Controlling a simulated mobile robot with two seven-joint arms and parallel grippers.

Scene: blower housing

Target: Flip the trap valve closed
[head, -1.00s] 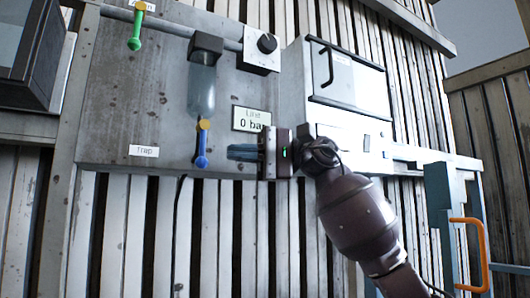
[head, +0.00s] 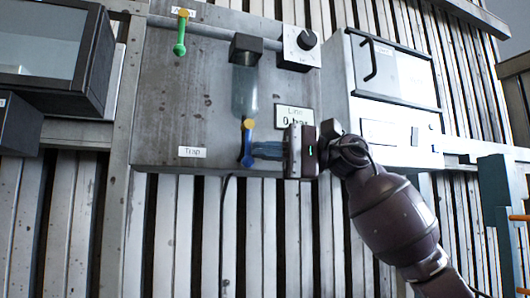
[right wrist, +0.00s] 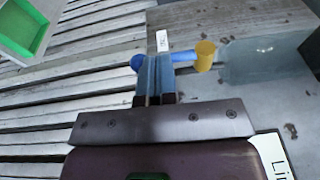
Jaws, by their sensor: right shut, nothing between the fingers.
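The trap valve handle (head: 247,148) is a blue lever with a ball end, hanging nearly straight down from a yellow pivot below a clear cylinder. My right gripper (head: 254,151) is shut and empty, its blue fingertips at the right side of the lever. I cannot tell whether they touch it. In the right wrist view the closed fingers (right wrist: 154,70) cover the middle of the blue lever (right wrist: 184,56), with its ball end to the left and the yellow pivot to the right. The "Trap" label (head: 192,152) is on the panel left of the lever. My left gripper is out of view.
A green lever (head: 180,40) hangs from the top pipe at the upper left. A line gauge display (head: 294,115) sits just above my right gripper. A black knob (head: 306,39) and a white cabinet (head: 392,80) are to the right. A dark box (head: 60,55) stands left.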

